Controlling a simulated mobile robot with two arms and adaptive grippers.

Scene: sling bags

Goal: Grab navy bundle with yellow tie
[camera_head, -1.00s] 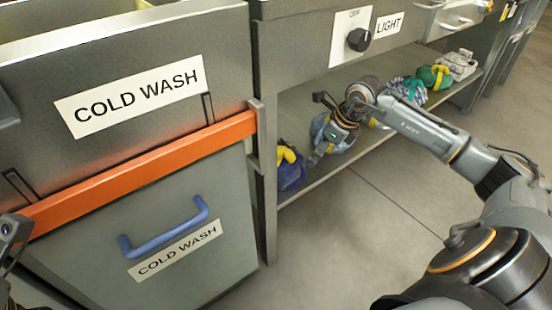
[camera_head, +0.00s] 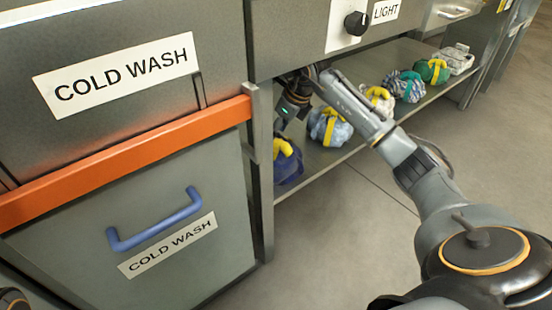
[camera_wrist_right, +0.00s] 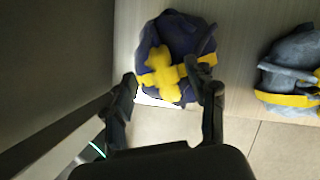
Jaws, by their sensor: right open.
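The navy bundle with a yellow tie (camera_head: 287,164) sits at the left end of the low shelf, close to the shelf's upright post. In the right wrist view the navy bundle (camera_wrist_right: 183,38) lies just beyond the fingertips, its yellow knot facing me. My right gripper (camera_wrist_right: 165,88) is open, with its fingers at the near side of the bundle; the right finger overlaps the bundle's edge in the picture. In the head view my right gripper (camera_head: 284,122) is just above and behind the navy bundle, partly hidden by its own arm. My left gripper is not clearly in view.
A light blue bundle with a yellow tie (camera_head: 329,128) sits right beside it, also in the wrist view (camera_wrist_right: 290,70). Further bundles line the shelf (camera_head: 345,155). The post (camera_head: 262,170) and cold wash cabinet (camera_head: 130,220) stand left. Floor in front is clear.

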